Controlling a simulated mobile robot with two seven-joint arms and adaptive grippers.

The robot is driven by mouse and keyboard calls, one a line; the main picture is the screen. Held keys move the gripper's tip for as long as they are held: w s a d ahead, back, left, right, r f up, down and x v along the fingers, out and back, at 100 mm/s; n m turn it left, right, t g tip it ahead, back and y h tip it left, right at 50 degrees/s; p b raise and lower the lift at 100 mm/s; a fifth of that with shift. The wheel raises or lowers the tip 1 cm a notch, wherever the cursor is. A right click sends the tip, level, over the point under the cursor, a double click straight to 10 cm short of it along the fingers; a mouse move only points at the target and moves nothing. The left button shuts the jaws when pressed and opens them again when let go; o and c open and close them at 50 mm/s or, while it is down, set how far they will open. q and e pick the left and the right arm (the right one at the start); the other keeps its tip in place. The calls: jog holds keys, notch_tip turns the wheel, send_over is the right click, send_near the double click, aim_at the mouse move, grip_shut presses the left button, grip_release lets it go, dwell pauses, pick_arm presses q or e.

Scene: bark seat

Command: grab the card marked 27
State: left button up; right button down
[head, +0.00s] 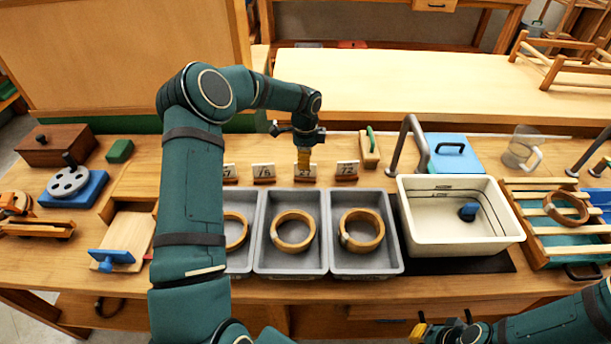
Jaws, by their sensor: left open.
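Small white number cards stand in a row behind the grey trays. The third card (305,173) sits directly below my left gripper (304,158); its print is partly covered and looks like 27, but I cannot read it surely. The card to the right (347,169) reads 72, and the card to the left (264,172) looks like 76. The leftmost card (230,172) is partly hidden by my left arm. My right gripper (440,331) is low at the bottom edge, its jaws unclear.
Grey trays (330,264) holding wooden rings stand in front of the cards. A green-handled wooden block (370,152) is right of the cards. A white basin (414,229) with a tap (411,130) stands further right. My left arm hides part of the bench's left side.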

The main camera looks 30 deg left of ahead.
aim_at(306, 172)
pick_arm(q)
notch_tip(306, 172, down, 4)
jog(key=shift+w+b, duration=0.15)
jog(key=shift+b, duration=0.25)
jog(key=shift+r, duration=0.1)
grip_shut()
